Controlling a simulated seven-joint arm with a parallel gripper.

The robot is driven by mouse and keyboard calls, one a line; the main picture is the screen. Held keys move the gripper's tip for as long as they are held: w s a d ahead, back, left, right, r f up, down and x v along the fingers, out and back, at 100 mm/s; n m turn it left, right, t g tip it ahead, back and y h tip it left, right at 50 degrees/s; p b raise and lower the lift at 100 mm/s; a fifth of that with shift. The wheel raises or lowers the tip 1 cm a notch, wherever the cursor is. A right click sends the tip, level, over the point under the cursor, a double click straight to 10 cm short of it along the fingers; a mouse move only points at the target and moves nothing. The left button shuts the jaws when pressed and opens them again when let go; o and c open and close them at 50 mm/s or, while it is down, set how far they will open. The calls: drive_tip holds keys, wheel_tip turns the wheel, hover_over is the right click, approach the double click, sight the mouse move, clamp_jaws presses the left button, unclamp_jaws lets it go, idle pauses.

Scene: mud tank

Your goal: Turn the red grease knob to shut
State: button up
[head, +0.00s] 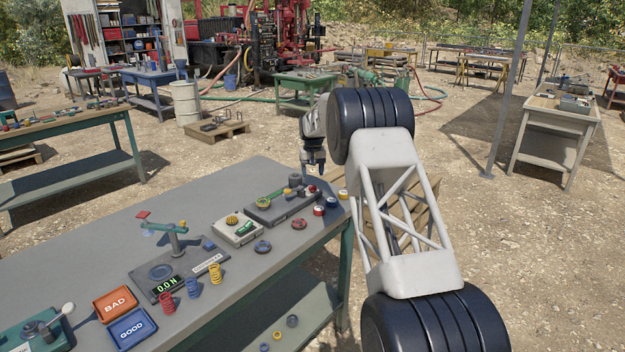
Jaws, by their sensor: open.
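A dark grey fixture (281,207) lies at the far right end of the grey bench, with a green and yellow piece (270,200) and a dark upright part (295,181) on it. A small red knob (311,189) shows at the fixture's right end. It looks like the grease knob, but its setting is too small to read. My gripper (314,172) points down just above this end of the fixture. It is open and appears empty, apart from the knob. My arm comes in from the right and hides part of the ground behind.
Red and yellow ringed caps (319,210) and loose discs (299,224) lie near the fixture. BAD (115,305) and GOOD (132,328) trays are at the front.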

drive_tip(key=shift+r, duration=0.85)
drive_tip(key=shift+r, duration=0.1)
drive_tip(key=shift+s+r, duration=0.2)
drive_tip(key=shift+s, duration=0.05)
drive_tip(key=s+d+r, duration=0.2)
drive_tip(key=s+r, duration=0.5)
drive_tip(key=s, duration=0.5)
drive_tip(key=s+d+r+t, duration=0.1)
drive_tip(key=s+d+r, duration=0.1)
drive_tip(key=s+r, duration=0.75)
drive_tip(key=s+d+r, duration=0.2)
drive_tip(key=s+r, duration=0.3)
drive_tip(key=s, duration=1)
drive_tip(key=s+d+f, duration=0.1)
drive_tip(key=s+f, duration=0.1)
drive_tip(key=s, duration=1.2)
drive_tip(key=s+d+f+m+t, duration=0.1)
drive_tip(key=s+f, duration=0.2)
drive_tip(key=s, duration=1.2)
drive_tip(key=s+d+f, duration=0.1)
drive_tip(key=s+f, duration=0.2)
drive_tip(key=s, duration=1.2)
drive_tip(key=shift+d+f+m+t, duration=0.2)
drive_tip(key=shift+d+m+t, duration=0.1)
